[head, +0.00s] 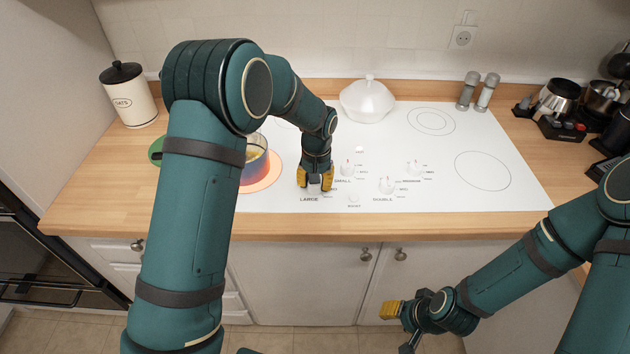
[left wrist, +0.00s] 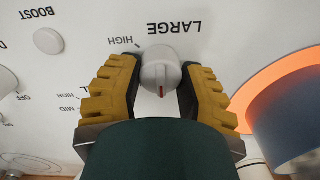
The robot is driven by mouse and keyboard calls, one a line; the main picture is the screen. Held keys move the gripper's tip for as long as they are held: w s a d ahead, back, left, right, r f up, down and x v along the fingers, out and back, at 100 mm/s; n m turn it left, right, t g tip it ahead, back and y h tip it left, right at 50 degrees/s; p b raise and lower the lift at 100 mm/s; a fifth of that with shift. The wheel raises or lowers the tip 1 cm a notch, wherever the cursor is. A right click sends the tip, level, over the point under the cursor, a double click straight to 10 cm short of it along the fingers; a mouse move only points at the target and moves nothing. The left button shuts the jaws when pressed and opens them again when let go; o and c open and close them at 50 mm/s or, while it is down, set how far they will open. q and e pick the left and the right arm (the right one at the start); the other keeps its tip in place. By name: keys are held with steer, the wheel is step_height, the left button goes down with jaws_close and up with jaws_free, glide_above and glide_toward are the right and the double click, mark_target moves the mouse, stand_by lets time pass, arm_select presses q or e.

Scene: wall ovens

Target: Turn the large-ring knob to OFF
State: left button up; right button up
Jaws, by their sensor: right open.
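The large-ring knob (left wrist: 160,70) is a pale knob with a red mark, beside the printed words LARGE and HIGH in the left wrist view. Its red mark points down in that picture, away from the word LARGE. My left gripper (head: 315,185) reaches down over it from above, and its yellow fingers sit on both sides, seeming to touch it. In the head view the gripper mostly hides the knob, behind the LARGE label. The large ring (head: 270,179) glows orange under a blue pot (head: 253,168). My right gripper (head: 397,322) is open and empty, low before the cabinets.
Other knobs stand close by: the small-ring knob (head: 347,169), the double-ring knob (head: 387,185) and another knob (head: 414,168) to the right. A white lidded bowl (head: 367,101) stands at the back of the white cooktop (head: 520,185). The right cooktop rings are bare.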

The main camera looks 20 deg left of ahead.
arm_select(q)
steer(key=o, duration=0.4)
steer(key=shift+f, duration=0.1)
steer(key=r, duration=1.2)
steer(key=shift+d, duration=0.2)
